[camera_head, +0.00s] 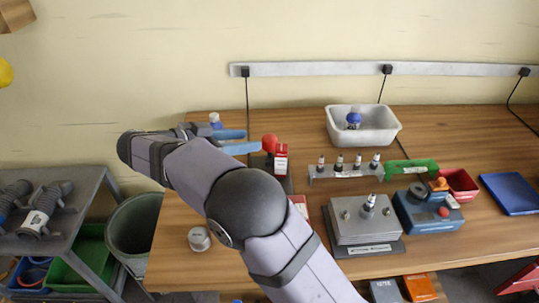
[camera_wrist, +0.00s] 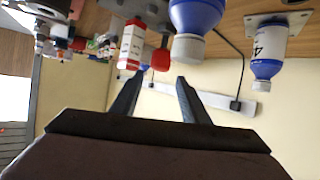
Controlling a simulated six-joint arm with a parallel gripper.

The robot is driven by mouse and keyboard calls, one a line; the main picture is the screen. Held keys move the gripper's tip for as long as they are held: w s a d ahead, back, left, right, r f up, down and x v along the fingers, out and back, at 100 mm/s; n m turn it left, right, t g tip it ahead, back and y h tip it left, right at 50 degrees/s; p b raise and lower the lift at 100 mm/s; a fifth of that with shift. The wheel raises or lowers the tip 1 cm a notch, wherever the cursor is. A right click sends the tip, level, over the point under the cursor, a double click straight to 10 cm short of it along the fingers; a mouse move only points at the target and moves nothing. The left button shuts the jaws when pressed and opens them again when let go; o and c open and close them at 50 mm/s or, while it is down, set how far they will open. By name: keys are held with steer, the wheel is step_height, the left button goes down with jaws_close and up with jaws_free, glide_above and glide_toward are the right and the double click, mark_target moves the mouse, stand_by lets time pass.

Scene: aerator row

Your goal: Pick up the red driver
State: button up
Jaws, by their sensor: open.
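A blue-and-white bottle (camera_wrist: 190,35) and another bottle (camera_wrist: 267,52) are nearby. A rack with small vials (camera_head: 345,172), a grey block (camera_head: 367,220) and a white bin (camera_head: 362,126) stand to the right.

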mark_target(266, 138)
steer(key=shift+m, duration=0.3)
steer(key=shift+p+x, duration=1.3)
steer(key=shift+x, duration=1.9)
steer(key=shift+w+d+f, duration=0.15)
steer(key=shift+w+d, duration=0.05)
steer(key=shift+d, duration=0.15)
steer(key=c, duration=0.9)
step_height(266, 138, up, 10)
steer(key=shift+r+b, duration=0.1)
steer(key=shift+b, duration=0.8)
